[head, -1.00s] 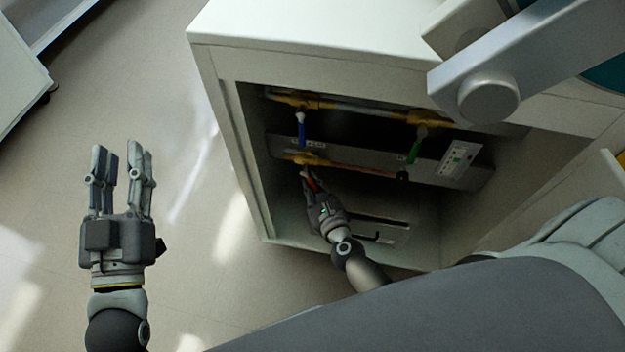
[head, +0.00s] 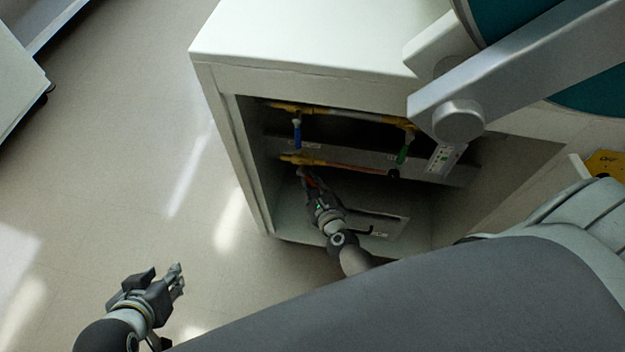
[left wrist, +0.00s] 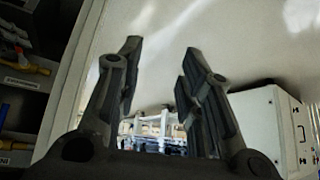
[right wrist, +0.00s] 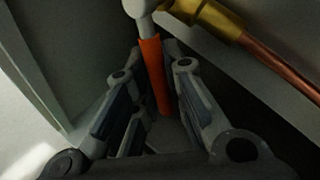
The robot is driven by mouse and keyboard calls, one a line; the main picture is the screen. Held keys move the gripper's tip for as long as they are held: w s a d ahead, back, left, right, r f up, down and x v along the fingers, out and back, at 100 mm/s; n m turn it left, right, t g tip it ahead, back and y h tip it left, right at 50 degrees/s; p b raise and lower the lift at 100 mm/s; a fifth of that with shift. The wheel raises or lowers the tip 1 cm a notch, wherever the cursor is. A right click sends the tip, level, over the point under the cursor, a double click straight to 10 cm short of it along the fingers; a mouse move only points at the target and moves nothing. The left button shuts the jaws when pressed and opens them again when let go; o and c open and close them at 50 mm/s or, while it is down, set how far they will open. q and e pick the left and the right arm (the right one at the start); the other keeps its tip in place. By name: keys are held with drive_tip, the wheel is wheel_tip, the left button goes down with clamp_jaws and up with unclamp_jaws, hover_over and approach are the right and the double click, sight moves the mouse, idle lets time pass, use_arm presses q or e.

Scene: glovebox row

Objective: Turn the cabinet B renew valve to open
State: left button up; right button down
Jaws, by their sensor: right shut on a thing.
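A red-orange lever handle (right wrist: 153,75) hangs from a brass valve body (right wrist: 215,18) on a copper pipe. In the head view this valve (head: 300,159) is on the lower pipe inside the open cabinet, at its left. My right gripper (head: 304,174) reaches into the cabinet and is shut on the handle; its fingers (right wrist: 158,88) lie on both sides of it in the right wrist view. My left gripper (head: 178,280) is outside, low at the left, over the floor. Its fingers (left wrist: 163,75) are spread and empty. I cannot read which valve is the renew valve.
A blue handle (head: 297,134) and a green handle (head: 404,152) hang from the upper pipe. Floor at the left (head: 120,150) is clear.

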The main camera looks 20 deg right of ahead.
idle(0.4)
drive_tip(key=c, duration=1.5)
unclamp_jaws()
drive_tip(key=v, duration=1.2)
